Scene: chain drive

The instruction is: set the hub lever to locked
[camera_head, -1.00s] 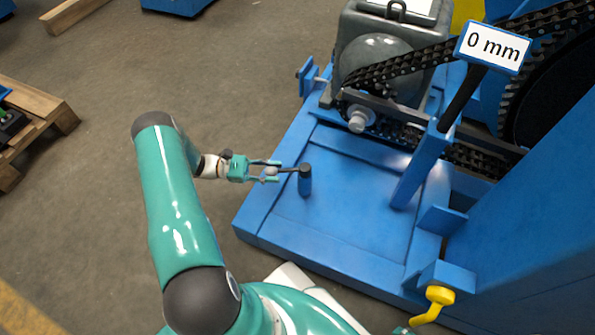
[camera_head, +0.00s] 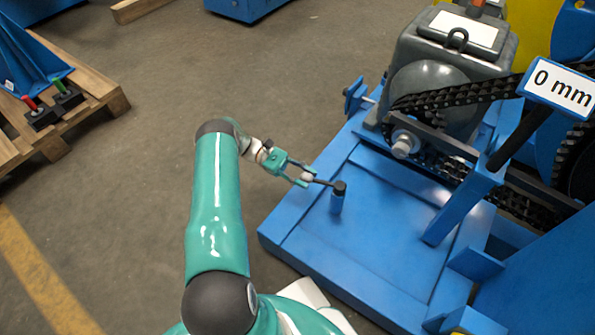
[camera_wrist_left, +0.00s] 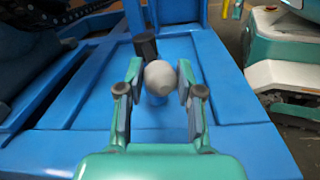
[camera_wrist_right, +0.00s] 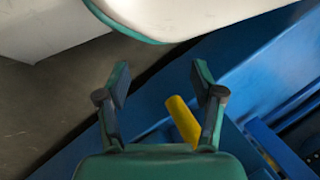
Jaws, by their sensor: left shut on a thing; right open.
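The lever (camera_head: 325,183) has a thin dark arm on a black cap over a short blue post (camera_head: 337,203), standing on the blue machine base. A grey round knob is at its free end. My left gripper (camera_head: 305,177) is shut on this knob; in the left wrist view the knob (camera_wrist_left: 160,78) sits between the fingers, with the black cap (camera_wrist_left: 145,46) just beyond. The lever points left and slightly up in the head view. No lock marking is readable. My right gripper (camera_wrist_right: 160,82) is open; a yellow bar (camera_wrist_right: 183,120) shows beyond its fingers.
The blue base (camera_head: 300,262) carries a grey motor housing (camera_head: 440,70), a black chain (camera_head: 455,98) and a "0 mm" sign (camera_head: 560,88). A wooden pallet (camera_head: 95,105) with small red and green levers stands at left. The floor between is clear.

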